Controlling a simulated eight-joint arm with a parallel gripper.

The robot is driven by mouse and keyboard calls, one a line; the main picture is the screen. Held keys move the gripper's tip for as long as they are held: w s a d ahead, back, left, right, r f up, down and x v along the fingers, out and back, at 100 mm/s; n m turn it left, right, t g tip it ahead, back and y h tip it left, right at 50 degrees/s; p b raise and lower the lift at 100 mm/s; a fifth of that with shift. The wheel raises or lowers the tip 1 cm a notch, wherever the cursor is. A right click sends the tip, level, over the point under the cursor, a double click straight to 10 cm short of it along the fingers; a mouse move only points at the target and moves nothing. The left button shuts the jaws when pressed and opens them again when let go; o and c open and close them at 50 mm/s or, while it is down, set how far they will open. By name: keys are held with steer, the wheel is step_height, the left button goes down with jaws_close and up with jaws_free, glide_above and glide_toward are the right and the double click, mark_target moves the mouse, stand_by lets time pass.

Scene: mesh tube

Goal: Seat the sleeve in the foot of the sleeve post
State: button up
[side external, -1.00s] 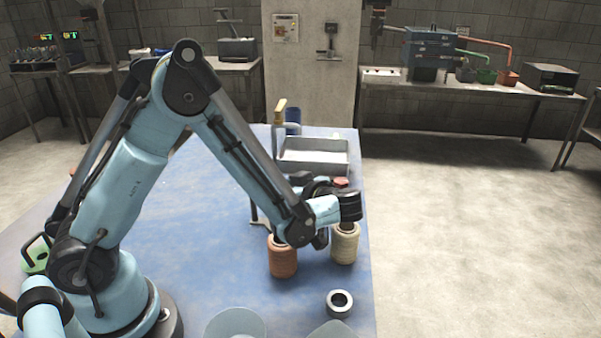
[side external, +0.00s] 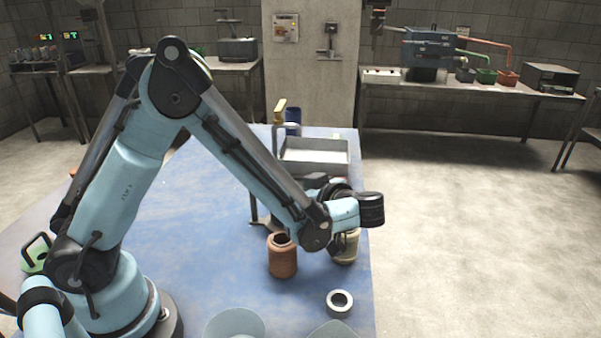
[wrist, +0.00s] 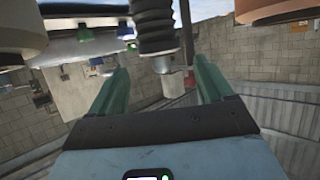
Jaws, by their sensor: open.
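My gripper (wrist: 161,65) is open in the wrist view, with its two green fingers apart. A black ribbed tubular piece (wrist: 155,27) hangs into the top of that view, in line with the gap between the fingers. A pale metallic tip shows below it. I cannot tell whether this piece is the sleeve or part of the post. Nothing is clearly gripped. In the side view my wrist hides the fingers. A short grey ring (side external: 339,302) with a dark hole lies near the table's front right; I cannot tell if it is the sleeve. The sleeve post is not clearly identifiable.
A terracotta spool-like jar (side external: 282,260) stands left of my wrist. A cream one (side external: 347,253) is partly hidden behind it. Pale blue table (side external: 200,250) is clear around the middle.

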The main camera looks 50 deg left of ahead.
steer(key=shift+s+d+r+m+t+h, duration=0.7)
steer(key=shift+s+m+t+h, duration=0.55)
steer(key=shift+m+h, duration=1.4)
steer(key=shift+s+d+r+m+t+h, duration=0.45)
steer(key=shift+s+r+m+t+h, duration=0.6)
steer(key=shift+m+h, duration=1.6)
steer(key=shift+s+d+r+m+t+h, duration=0.6)
steer(key=shift+s+m+t+h, duration=0.8)
steer(key=shift+m, duration=2.3)
